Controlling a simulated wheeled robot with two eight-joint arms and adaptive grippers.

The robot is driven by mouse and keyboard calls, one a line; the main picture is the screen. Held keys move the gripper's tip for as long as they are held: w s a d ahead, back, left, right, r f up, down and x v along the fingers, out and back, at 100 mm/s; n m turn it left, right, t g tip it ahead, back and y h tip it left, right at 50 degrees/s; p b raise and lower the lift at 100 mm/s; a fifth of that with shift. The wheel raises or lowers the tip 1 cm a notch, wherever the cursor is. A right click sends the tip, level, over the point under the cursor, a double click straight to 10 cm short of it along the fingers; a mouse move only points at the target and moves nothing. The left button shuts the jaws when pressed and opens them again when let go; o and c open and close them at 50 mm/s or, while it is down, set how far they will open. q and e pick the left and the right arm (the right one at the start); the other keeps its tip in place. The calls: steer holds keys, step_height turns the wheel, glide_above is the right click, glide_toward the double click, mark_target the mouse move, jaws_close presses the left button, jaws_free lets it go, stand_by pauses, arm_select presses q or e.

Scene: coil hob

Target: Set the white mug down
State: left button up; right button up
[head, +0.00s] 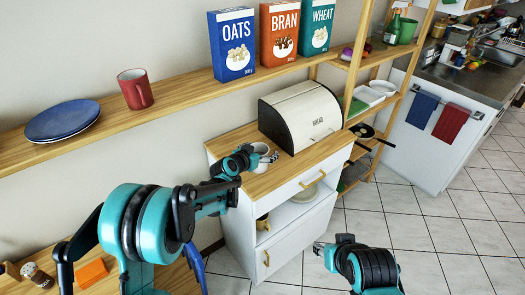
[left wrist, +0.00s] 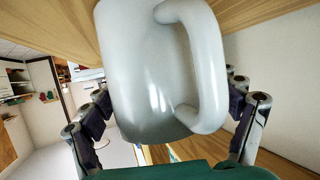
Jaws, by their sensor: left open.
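The white mug (head: 262,149) is at the top of the white cabinet (head: 262,186), left of the bread bin, partly hidden by my left gripper. My left gripper (head: 268,157) is open at the mug, with its fingers close to it. In the left wrist view the mug (left wrist: 150,75) fills the middle between the two spread fingers, its handle on the right. The mug's far end is cut off by the frame, so its contact with the wooden top cannot be told. My right gripper (head: 320,248) is low in front of the cabinet, away from the mug; its jaw state is unclear.
The cream bread bin (head: 302,117) stands just right of the mug. A wall shelf (head: 180,96) above holds a blue plate stack (head: 62,120), a red mug (head: 135,89) and several cereal boxes (head: 283,33). The front of the cabinet's wooden top (head: 290,172) is clear.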

arm_select(q)
steer(key=shift+r, duration=0.2)
steer(key=s+a+r+n+g+y+p, duration=0.1)
steer(key=s+a+r, duration=0.25)
steer(key=s, duration=0.45)
steer(key=s+a+r+n+g+y+p, duration=0.15)
steer(key=s+a, duration=0.25)
steer(key=s, duration=0.5)
steer(key=s+a+r+p, duration=0.1)
steer(key=s+a+r, duration=0.25)
steer(key=s, duration=0.45)
steer(key=s+a+f+n+g+y, duration=0.1)
steer(key=s+a+n+y, duration=0.1)
steer(key=s+a, duration=0.2)
steer(key=s+a+f+n+g+y, duration=0.1)
steer(key=s+a, duration=0.3)
steer(key=s, duration=0.7)
steer(key=shift+s+a+f+n+y, duration=0.25)
steer(key=shift+f+n+y, duration=0.1)
steer(key=shift+f+y, duration=0.4)
